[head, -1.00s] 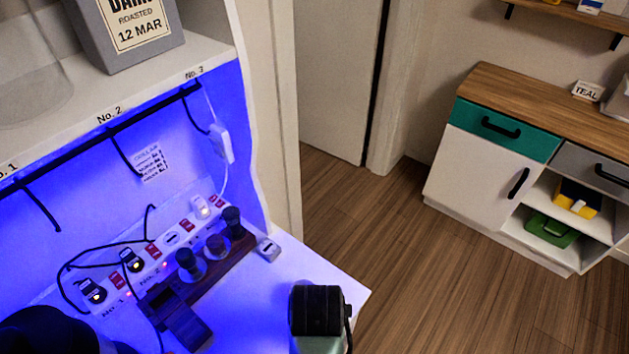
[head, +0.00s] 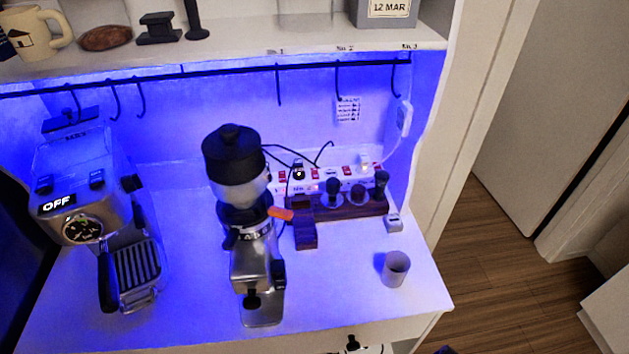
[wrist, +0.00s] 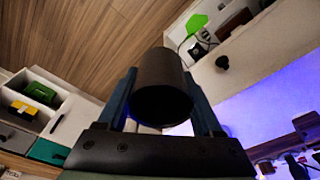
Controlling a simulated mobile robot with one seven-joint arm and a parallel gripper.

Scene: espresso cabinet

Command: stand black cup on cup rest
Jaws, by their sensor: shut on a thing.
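A black cup (wrist: 163,68) is between the two fingers of my gripper (wrist: 160,80) in the wrist view. The gripper is shut on its sides, and its dark open end faces the wrist camera. Neither the cup nor the gripper can be clearly made out in the head view. The espresso machine (head: 85,190) stands at the left of the counter in the head view, marked OFF. Its slatted tray (head: 136,264) is empty; I cannot tell whether this is the cup rest.
A grinder (head: 233,165) stands mid-counter. A grey cup (head: 396,268) stands near the right front edge. A power strip (head: 330,178) and dark wooden holder (head: 345,206) are behind. Hooks hang from the rail (head: 210,71) under the shelf. Counter between machine and grinder is clear.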

